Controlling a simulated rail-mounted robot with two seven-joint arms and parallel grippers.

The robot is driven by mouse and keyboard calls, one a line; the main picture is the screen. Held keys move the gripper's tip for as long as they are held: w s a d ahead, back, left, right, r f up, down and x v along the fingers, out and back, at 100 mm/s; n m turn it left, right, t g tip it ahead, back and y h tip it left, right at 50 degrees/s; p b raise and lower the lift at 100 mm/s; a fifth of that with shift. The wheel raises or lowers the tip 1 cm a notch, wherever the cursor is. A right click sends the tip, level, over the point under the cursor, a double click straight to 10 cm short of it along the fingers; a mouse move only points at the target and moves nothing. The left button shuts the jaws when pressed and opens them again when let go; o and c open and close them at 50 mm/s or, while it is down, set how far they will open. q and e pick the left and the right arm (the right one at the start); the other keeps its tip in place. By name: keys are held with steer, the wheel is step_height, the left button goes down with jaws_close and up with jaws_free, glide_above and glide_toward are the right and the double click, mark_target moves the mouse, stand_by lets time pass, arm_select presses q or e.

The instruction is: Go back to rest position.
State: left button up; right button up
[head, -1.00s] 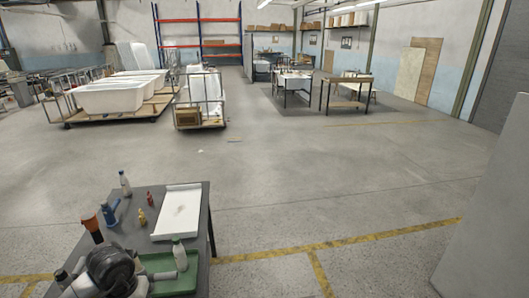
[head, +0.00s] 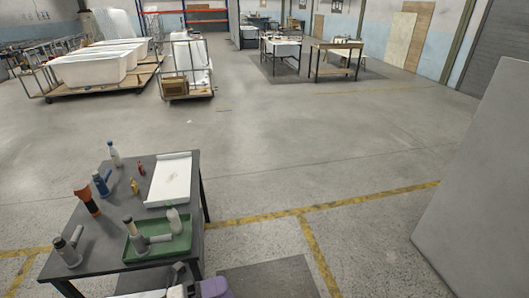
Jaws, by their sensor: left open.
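My left gripper (head: 187,276) is at the bottom edge of the head view, just in front of the dark work table (head: 108,268). It is open, and I see nothing between its fingers. Only its tip end and a bit of the purple and grey arm show; the rest is cut off by the frame. It appears apart from the table and the things on it. My right gripper is out of view.
The table bears a green tray (head: 146,252) holding a grey tool and a white bottle, a white panel (head: 169,180), an orange-black tool (head: 86,198) and several bottles. A grey slab (head: 480,190) stands right. Open floor lies between; tubs on carts (head: 90,68) stand behind.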

arm_select(q)
steer(key=a+n+t+y, duration=0.8)
steer(key=n+t+y, duration=0.45)
steer(key=n, duration=0.65)
steer(key=s+a+f+n+g+y, duration=0.45)
steer(key=a+f+n+y, duration=0.2)
steer(key=f+n, duration=0.35)
steer(key=s+d+f+n+g+h, duration=0.1)
steer(key=s+f+g, duration=0.55)
steer(key=s, duration=0.35)
steer(key=s+d+f+g, duration=0.1)
steer(key=s+f+g, duration=0.5)
steer(key=s, duration=0.5)
steer(key=shift+t, duration=0.75)
steer(key=b+x, duration=0.3)
steer(key=s+b+x, duration=0.1)
steer(key=b+x, duration=0.2)
steer(key=b, duration=0.1)
steer(key=s+b+x, duration=0.1)
steer(key=b+x, duration=0.2)
steer(key=x, duration=0.1)
steer(key=shift+s+a+f, duration=0.15)
steer(key=shift+f, duration=0.35)
step_height(320, 180, up, 31)
steer(key=p, duration=3)
steer(key=shift+f, duration=0.25)
